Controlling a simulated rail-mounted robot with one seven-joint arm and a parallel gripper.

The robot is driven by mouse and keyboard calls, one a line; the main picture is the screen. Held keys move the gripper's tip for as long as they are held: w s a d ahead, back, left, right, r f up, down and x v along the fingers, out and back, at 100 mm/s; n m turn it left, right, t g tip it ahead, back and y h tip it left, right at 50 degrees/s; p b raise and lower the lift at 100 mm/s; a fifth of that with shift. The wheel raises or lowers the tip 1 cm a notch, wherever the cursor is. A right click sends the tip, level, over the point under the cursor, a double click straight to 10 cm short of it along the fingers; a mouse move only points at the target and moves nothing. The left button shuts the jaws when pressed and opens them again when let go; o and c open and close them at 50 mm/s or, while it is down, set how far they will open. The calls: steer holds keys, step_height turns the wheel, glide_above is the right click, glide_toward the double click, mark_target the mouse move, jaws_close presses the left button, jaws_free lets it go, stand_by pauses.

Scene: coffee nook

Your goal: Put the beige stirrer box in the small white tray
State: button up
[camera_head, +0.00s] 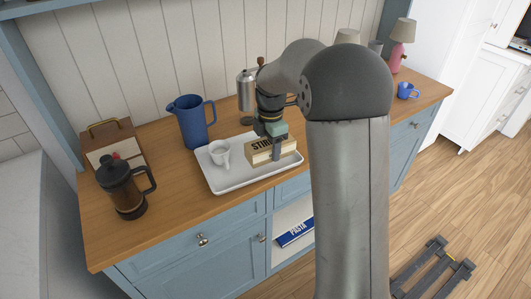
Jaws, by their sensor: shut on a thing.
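The beige stirrer box (258,155), with dark "STIR" lettering partly hidden by a finger, is at the right part of the small white tray (238,185). I cannot tell whether it touches the tray floor or is held just above it. My gripper (269,149) points down over the box and is shut on it. One finger shows in front of the box; the other is hidden. A white cup (220,153) stands in the left part of the tray, to the left of the box.
A French press (126,190) and a wooden box (106,140) are at the left. A blue mug (406,91) and a pink lamp (395,58) are at the far right. My arm hides the counter's middle right.

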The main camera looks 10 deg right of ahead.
steer(key=shift+w+a+f, duration=0.35)
steer(key=shift+w+f, duration=0.35)
steer(key=shift+f, duration=0.15)
steer(key=shift+w+f, duration=0.15)
steer(key=shift+f, duration=1.55)
steer(key=shift+f, duration=0.15)
steer(key=o, duration=0.6)
steer(key=shift+f, duration=0.1)
steer(key=shift+o, duration=0.6)
steer(key=shift+r, duration=0.2)
